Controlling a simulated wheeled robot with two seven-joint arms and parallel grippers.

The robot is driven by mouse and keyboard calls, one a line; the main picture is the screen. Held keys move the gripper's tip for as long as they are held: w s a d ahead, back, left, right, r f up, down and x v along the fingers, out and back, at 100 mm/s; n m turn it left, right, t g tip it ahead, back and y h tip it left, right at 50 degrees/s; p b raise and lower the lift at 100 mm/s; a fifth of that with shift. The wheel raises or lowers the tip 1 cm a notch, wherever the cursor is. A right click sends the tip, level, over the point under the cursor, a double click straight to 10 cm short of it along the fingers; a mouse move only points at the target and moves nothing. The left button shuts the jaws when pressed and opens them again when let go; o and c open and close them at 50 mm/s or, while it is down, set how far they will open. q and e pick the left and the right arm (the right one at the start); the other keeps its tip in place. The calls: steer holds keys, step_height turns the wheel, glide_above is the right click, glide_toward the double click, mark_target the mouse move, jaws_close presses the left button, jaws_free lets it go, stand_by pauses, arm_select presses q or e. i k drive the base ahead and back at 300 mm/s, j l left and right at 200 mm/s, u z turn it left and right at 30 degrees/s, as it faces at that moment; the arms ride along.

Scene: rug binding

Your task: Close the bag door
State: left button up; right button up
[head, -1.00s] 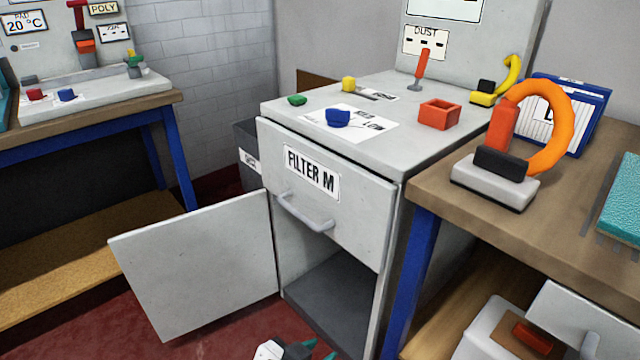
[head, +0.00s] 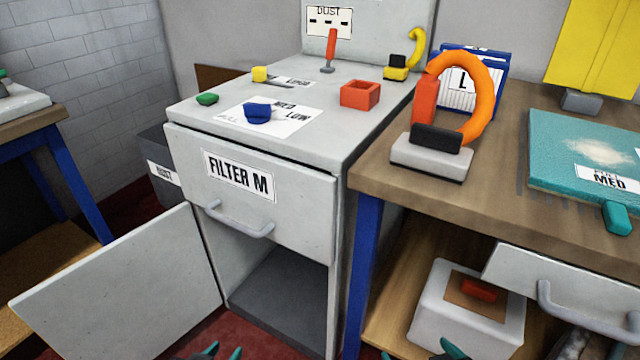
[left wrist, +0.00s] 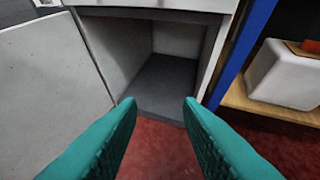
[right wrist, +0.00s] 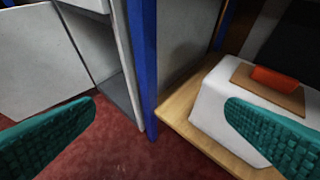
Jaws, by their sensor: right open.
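The bag door (head: 125,290) is a flat grey panel, swung wide open to the left of the grey filter cabinet (head: 345,190). It hangs at the left edge of the cabinet's lower opening, and the compartment (head: 285,290) behind it looks empty. The door also shows in the left wrist view (left wrist: 50,70) and right wrist view (right wrist: 40,60). My left gripper (left wrist: 159,102) is open and empty, in front of the opening, right of the door and apart from it. My right gripper (right wrist: 161,102) is open and empty, further right, before the bench leg.
A drawer front marked FILTER M with a handle (head: 238,220) is above the opening. A blue bench leg (head: 362,270) stands right of the cabinet. A white box (head: 465,315) sits on the bench's lower shelf. Red floor (left wrist: 160,150) is clear before the opening.

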mark_target(133, 297)
steer(key=j+u, duration=0.1)
steer(key=j, duration=0.5)
steer(key=i+j+u, duration=0.1)
steer(key=j, duration=0.5)
steer(key=i+j+u, duration=0.1)
steer(key=j, duration=0.45)
steer(key=i+l, duration=0.2)
